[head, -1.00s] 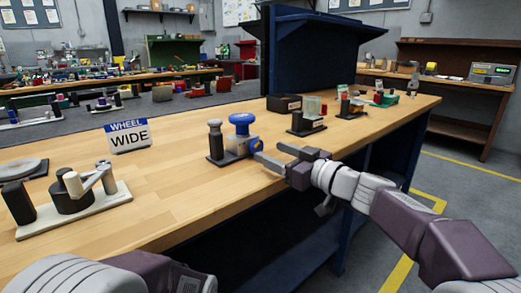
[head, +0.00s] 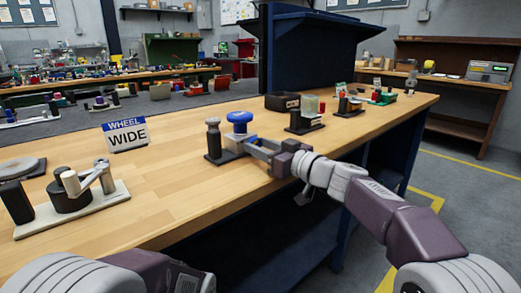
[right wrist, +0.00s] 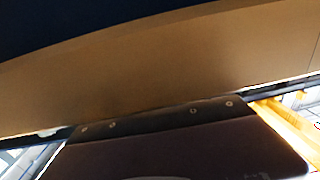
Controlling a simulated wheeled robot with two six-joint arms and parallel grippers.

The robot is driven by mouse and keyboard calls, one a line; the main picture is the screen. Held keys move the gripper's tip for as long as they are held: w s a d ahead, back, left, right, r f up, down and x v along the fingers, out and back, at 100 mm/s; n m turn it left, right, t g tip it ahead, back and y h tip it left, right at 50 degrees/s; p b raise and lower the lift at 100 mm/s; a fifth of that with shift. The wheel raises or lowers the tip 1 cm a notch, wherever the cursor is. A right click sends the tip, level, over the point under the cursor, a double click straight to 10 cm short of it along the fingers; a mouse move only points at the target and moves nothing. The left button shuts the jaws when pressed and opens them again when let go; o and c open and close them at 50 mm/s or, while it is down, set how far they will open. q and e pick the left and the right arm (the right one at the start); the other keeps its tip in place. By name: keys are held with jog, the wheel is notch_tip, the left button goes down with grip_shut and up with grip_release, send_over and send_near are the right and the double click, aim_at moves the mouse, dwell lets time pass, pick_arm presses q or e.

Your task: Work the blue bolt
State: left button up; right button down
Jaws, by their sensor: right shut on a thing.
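The valve actuator has a blue wheel (head: 239,117) on top of a grey body and stands on a dark base (head: 218,157) near the bench's front edge. A dark post with a grey top (head: 213,136) stands at its left. My right gripper (head: 254,147) reaches in from the right, its jaws shut on the blue bolt at the actuator's right side. The jaws mostly hide the bolt. The right wrist view shows neither bolt nor fingertips. My left arm shows at the bottom left, without its gripper.
A "WHEEL WIDE" sign (head: 126,134) stands left of the actuator. A lever fixture on a pale plate (head: 115,196) is at the left front. Small fixtures (head: 304,121) stand to the right. The wooden bench top (head: 180,190) between is clear.

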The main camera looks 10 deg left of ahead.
jog(key=shift+m, duration=0.3)
jog(key=c, duration=0.8)
grip_release()
jog(key=shift+c, duration=0.2)
jog(key=b+v, duration=0.1)
jog(key=v, duration=0.8)
